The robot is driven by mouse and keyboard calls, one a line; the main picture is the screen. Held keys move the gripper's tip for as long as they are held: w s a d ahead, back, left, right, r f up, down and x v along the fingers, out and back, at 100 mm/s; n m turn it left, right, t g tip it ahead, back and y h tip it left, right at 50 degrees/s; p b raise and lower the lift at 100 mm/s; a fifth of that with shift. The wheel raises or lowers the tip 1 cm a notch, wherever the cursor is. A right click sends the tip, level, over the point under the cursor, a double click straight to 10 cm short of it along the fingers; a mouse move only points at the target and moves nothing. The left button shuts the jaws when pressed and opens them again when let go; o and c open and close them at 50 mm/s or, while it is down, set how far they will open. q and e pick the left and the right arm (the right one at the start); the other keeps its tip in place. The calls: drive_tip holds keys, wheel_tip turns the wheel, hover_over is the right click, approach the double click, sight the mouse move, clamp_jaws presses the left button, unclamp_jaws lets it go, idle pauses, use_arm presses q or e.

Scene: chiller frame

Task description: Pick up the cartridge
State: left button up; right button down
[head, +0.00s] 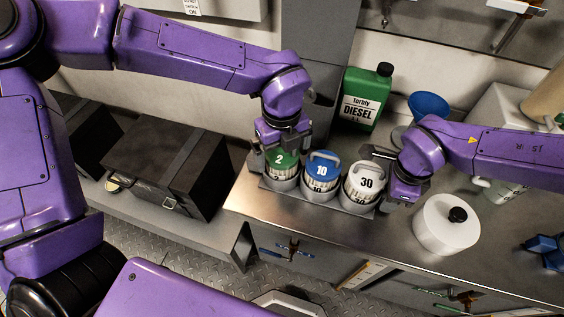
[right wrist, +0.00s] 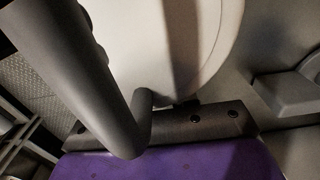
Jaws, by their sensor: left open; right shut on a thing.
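Three cartridges stand upright side by side in a grey holder (head: 318,199) on the metal counter: a green-topped one marked 2 (head: 281,160), a blue-topped one marked 10 (head: 321,172), and a white-topped one marked 30 (head: 366,183). Each of the blue and white ones shows a loop handle on top. My left gripper (head: 284,148) is open over the green cartridge, fingers pointing down and partly hiding its top. My right gripper (head: 382,176) is shut on the white cartridge, at its right side. In the right wrist view, a grey handle (right wrist: 105,90) crosses close before a white round top (right wrist: 175,40).
A green diesel can (head: 363,100) and a blue funnel (head: 428,105) stand behind. A white round container with a black knob (head: 446,225) is to the right. A black case (head: 165,168) sits left of the counter. The counter's front edge lies just before the holder.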

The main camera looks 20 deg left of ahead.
use_arm(q)
drive_tip(key=c, duration=0.9)
drive_tip(key=shift+r, duration=0.1)
drive_tip(key=shift+c, duration=0.2)
wheel_tip(320, 180, up, 18)
use_arm(e)
drive_tip(key=c, duration=0.8)
unclamp_jaws()
wheel_tip(320, 180, up, 12)
